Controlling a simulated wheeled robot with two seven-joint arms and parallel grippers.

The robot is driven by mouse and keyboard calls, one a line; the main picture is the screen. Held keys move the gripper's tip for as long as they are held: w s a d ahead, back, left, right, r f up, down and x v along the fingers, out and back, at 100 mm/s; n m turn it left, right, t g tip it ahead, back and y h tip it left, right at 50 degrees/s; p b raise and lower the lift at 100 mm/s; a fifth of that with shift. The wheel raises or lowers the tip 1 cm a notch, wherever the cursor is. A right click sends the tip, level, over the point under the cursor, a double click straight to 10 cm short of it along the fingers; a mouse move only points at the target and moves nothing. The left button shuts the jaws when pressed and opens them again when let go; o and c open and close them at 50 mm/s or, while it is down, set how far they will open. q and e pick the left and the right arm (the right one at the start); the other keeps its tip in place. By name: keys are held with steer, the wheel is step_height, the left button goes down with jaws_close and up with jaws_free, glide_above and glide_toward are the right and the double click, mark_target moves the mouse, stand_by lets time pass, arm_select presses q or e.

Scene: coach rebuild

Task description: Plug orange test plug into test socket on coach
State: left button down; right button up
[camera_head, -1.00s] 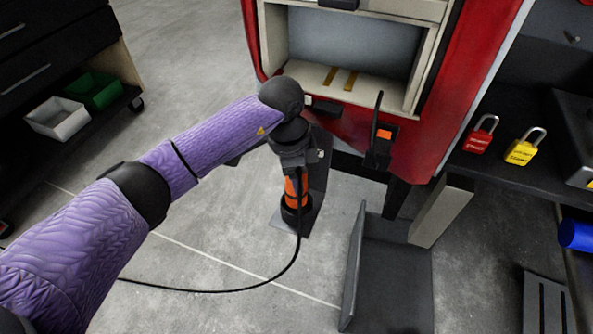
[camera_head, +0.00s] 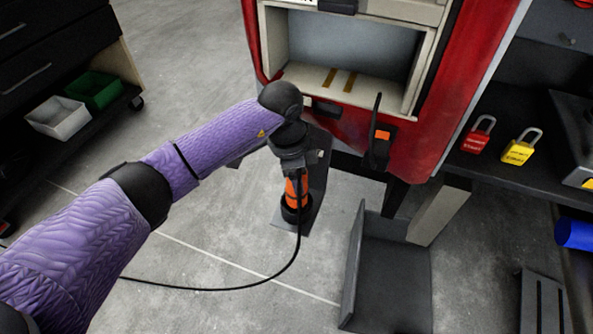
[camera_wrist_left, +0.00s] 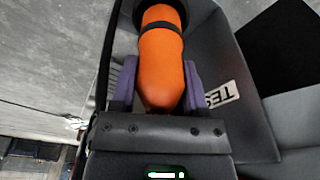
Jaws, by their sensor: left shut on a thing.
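My left gripper (camera_head: 294,172) is shut on the orange test plug (camera_head: 297,188), under my wrist. In the left wrist view the fingers (camera_wrist_left: 158,72) sit on both sides of the orange plug (camera_wrist_left: 163,52), which has a dark band. The plug's far end is at a black round collar (camera_head: 294,212) on a dark plate below the coach. How deep it sits there is hidden. A white label starting "TES" (camera_wrist_left: 222,94) shows on the dark part beside the plug. The red coach (camera_head: 345,125) stands behind. My right gripper is not in view.
A black cable (camera_head: 230,289) loops over the floor from the plug. A dark angled bracket (camera_head: 390,285) stands right of it. Red (camera_head: 477,137) and yellow (camera_head: 519,150) padlocks lie on the right shelf. White (camera_head: 58,118) and green (camera_head: 97,90) bins are far left.

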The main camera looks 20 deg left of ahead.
arm_select(q)
steer(key=shift+f, duration=0.1)
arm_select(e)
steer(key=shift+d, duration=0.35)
arm_select(q)
steer(key=shift+f, duration=0.35)
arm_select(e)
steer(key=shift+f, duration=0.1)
arm_select(q)
steer(key=shift+f+b, duration=0.35)
steer(key=shift+f, duration=0.1)
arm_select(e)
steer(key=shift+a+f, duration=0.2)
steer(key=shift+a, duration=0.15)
arm_select(q)
steer(key=shift+f, duration=0.35)
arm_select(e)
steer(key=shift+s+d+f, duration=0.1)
arm_select(q)
steer(key=shift+f, duration=0.1)
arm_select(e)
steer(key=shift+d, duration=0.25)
arm_select(q)
steer(key=shift+r+p, duration=0.25)
steer(key=shift+p, duration=0.05)
steer(key=shift+f, duration=0.1)
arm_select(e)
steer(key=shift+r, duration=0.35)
